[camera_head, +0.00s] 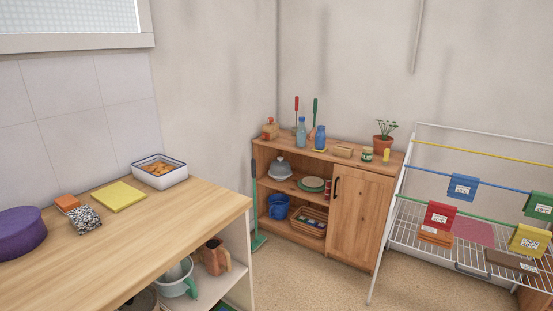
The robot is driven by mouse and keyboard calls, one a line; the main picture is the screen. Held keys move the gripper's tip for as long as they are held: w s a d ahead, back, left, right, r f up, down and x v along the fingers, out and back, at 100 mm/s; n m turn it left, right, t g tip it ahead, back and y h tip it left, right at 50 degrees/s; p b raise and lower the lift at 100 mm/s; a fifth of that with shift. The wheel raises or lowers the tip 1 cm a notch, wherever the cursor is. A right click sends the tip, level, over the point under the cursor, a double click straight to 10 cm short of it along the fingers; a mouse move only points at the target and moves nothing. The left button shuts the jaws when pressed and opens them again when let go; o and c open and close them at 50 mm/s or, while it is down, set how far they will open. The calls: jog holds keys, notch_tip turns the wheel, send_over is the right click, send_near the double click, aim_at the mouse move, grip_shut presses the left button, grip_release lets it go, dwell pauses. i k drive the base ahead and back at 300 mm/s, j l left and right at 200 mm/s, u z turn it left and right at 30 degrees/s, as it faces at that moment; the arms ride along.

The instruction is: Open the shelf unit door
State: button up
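A low wooden shelf unit (318,149) stands in the far corner, right of the picture's middle. Its door (359,218) is plain wood on the right half of the front and looks closed. A dark curved handle (336,188) is on the door's upper left edge. Left of the door, open shelves hold a grey domed pot (281,169), a green plate (311,184), a blue bucket (278,206) and a basket (309,221). My gripper is not in view.
A wooden counter (150,232) fills the left foreground. A white drying rack (388,238) stands close on the door's right, with one leg near it. A green broom (256,210) leans at the unit's left. Speckled floor (305,275) lies open in front.

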aim_at(361, 199)
jog(key=i+j, duration=0.1)
jog(key=i, duration=1.05)
jog(key=i+j, duration=0.1)
jog(key=i, duration=1.1)
jog(key=i+z, duration=0.2)
jog(key=i, duration=0.2)
jog(key=i+j+z, duration=0.2)
jog(key=i, duration=0.2)
jog(key=i+j+z, duration=0.15)
jog(key=i, duration=0.25)
